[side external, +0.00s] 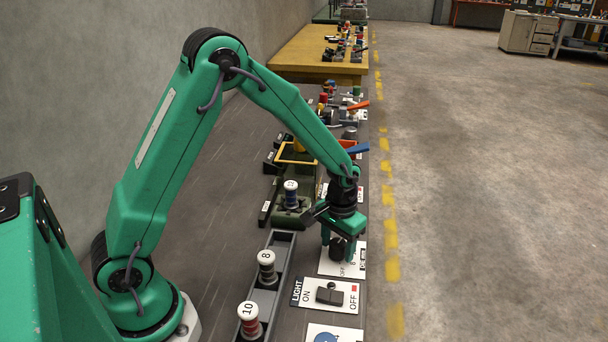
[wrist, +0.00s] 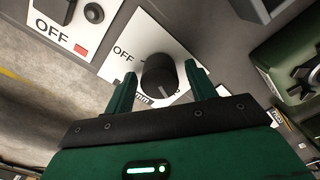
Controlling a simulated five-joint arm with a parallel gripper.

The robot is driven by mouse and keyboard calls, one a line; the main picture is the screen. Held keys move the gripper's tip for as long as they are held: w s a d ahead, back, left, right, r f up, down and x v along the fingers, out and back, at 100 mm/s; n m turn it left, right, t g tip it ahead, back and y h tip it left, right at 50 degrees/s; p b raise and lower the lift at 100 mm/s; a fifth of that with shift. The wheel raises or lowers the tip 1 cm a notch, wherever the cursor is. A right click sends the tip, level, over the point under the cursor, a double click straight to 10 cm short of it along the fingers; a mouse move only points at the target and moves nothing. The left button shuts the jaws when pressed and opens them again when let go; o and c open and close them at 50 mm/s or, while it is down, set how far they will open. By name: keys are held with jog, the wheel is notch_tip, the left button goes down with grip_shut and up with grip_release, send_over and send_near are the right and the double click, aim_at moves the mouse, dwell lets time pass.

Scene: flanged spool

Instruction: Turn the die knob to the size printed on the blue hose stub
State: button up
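The black die knob (wrist: 158,75) sits on a white panel (wrist: 180,38) marked OFF and mm in the wrist view. A pale line on it points toward the picture's bottom, slightly right; size marks there are partly hidden. My gripper (wrist: 160,70) is open, with one green finger on each side of the knob; small gaps seem to show, and contact is unclear. In the side view my gripper (side external: 337,247) is low over the same panel (side external: 357,262). The blue hose stub (side external: 291,196) stands upright in a green machine (side external: 284,215); its white top's number is too small to read surely.
A grey tray (side external: 284,242) holds a grey stub (side external: 267,267) marked 8 and a red stub (side external: 249,320) marked 10. A LIGHT switch panel (side external: 345,300) lies nearer the camera. Levers and more machines line the bench behind my gripper.

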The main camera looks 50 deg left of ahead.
aim_at(336, 243)
dwell(0.3)
jog(key=shift+r, duration=3.9)
jog(key=shift+s+r, duration=0.2)
jog(key=shift+r, duration=0.3)
jog(key=s+a+r+m+t, duration=0.1)
jog(key=s+r+t, duration=0.1)
jog(key=s+r, duration=0.5)
jog(key=s+a+r+t, duration=0.2)
jog(key=s+r, duration=0.5)
jog(key=s, duration=0.5)
jog(key=shift+s+a+r+m+t, duration=0.3)
jog(key=shift+m+t, duration=0.1)
jog(key=shift+t, duration=0.4)
jog(key=shift+c, duration=0.5)
